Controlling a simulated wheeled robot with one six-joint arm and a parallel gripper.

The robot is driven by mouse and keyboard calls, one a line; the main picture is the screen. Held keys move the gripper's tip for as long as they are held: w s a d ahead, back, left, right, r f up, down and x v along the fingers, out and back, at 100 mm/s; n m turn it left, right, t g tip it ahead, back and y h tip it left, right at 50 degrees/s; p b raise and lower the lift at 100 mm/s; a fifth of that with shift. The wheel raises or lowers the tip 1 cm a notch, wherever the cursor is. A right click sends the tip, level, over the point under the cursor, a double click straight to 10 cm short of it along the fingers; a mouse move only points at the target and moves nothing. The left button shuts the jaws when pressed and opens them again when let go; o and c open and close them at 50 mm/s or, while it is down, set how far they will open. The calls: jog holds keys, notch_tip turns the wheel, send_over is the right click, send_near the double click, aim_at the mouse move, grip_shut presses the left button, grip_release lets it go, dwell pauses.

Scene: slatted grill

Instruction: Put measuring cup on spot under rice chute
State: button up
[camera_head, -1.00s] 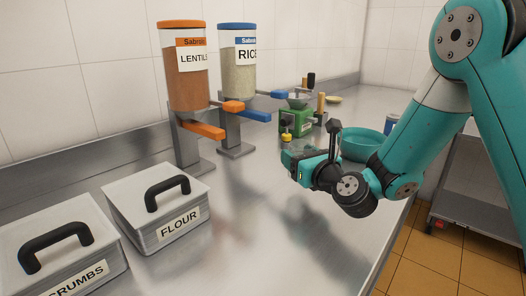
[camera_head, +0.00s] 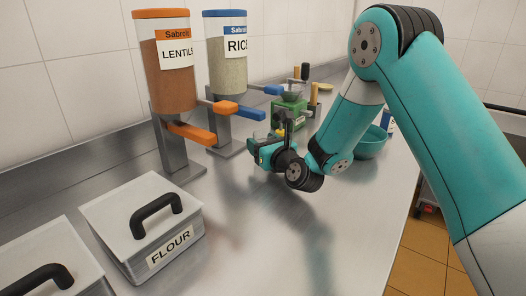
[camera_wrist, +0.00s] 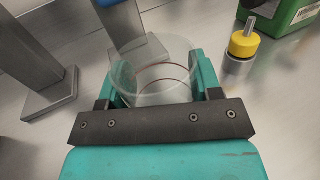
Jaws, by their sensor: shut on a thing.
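The measuring cup (camera_wrist: 152,65) is clear, with dark red lines, and sits between my gripper's teal fingers (camera_wrist: 158,88) in the wrist view. My gripper (camera_head: 256,150) is shut on it and hangs over the steel counter, in front and to the right of the rice dispenser (camera_head: 228,70). The cup cannot be made out in the head view. The rice dispenser has a blue lid, a blue lever (camera_head: 238,111) and a grey stand. In the wrist view a stand foot (camera_wrist: 145,48) shows behind and through the cup. No marked spot is visible.
The orange lentils dispenser (camera_head: 168,75) stands left of the rice. A flour bin (camera_head: 135,215) is nearer, on the left.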

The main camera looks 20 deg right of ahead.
jog(key=shift+f, duration=0.45)
jog(key=o, duration=1)
jog(key=shift+s+r, duration=0.1)
jog(key=shift+r, duration=0.1)
jog(key=b+v, duration=0.4)
jog(key=v, duration=0.1)
jog(key=b+v, duration=0.5)
jog(key=v, duration=0.1)
jog(key=shift+f, duration=0.25)
jog(key=shift+s+d+r+b, duration=0.15)
jog(key=shift+s+r+b, duration=0.05)
jog(key=shift+s+b, duration=0.2)
